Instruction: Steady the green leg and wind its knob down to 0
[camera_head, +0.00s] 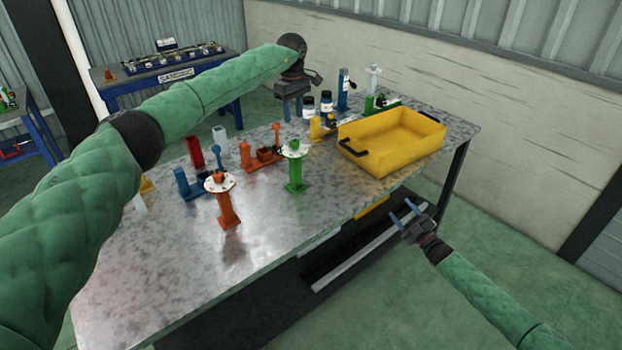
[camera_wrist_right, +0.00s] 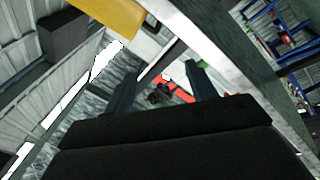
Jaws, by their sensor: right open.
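The green leg (camera_head: 296,183) stands upright on the metal table, with a white dial disc (camera_head: 294,150) and a green knob (camera_head: 295,144) on top. The scale is too small to read. My left gripper (camera_head: 286,108) hangs above and behind the green leg in the head view, apart from it; its fingers are too small to tell open or shut. My right gripper (camera_head: 407,211) is open and empty off the table's front right edge, well away from the leg. Its two spread fingers also show in the right wrist view (camera_wrist_right: 160,82).
An orange leg with a similar disc (camera_head: 228,208) stands left of the green leg. A yellow bin (camera_head: 372,163) sits at right on the table (camera_head: 284,262). Orange, blue and red parts stand behind the legs. The front tabletop is bare.

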